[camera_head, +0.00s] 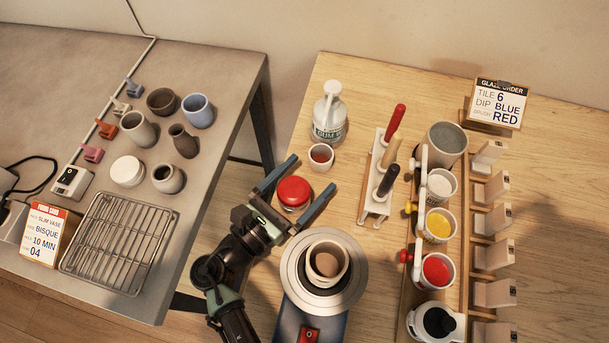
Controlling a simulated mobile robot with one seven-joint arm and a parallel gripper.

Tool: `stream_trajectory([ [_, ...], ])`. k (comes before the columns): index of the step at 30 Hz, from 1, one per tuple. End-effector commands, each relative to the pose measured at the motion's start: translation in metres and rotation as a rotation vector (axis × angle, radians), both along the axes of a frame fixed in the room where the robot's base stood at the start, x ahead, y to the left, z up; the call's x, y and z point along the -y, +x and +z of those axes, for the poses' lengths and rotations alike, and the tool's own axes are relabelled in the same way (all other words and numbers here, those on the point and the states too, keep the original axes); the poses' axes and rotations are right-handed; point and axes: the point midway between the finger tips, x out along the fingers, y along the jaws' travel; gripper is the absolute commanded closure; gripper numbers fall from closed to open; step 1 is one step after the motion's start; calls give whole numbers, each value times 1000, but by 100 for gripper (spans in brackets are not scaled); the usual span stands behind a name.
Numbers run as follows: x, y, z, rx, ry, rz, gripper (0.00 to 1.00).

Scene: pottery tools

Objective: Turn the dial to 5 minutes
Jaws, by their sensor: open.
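No dial with readable minute marks can be made out. A round red object (294,192), with a smooth domed top, stands on the wooden table. It could be a timer, but I see no numbers or pointer on it. My gripper (311,174) is open and empty, with its two blue-grey fingers spread wide. In the picture the red object lies between the fingers, nearer the palm. Whether the fingers are above it or level with it, I cannot tell. A white box with a black switch (72,180) sits on the grey table at the left.
A pottery wheel (350,285) holding a bowl stands just below my gripper. A small cup (320,157), a white pump bottle (330,115) and a tool rack (376,185) are close by. Glaze jars (438,225) fill the right. A firing card (44,235) reads 10 min.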

Motion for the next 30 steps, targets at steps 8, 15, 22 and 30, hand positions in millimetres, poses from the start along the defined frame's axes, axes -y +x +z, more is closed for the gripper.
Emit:
stream_trajectory([
  [8,0,0,0,1,1,0,13],
  [15,0,0,0,1,1,0,56],
  [22,0,0,0,1,1,-11,80],
  [30,2,-2,0,1,1,-105,80],
])
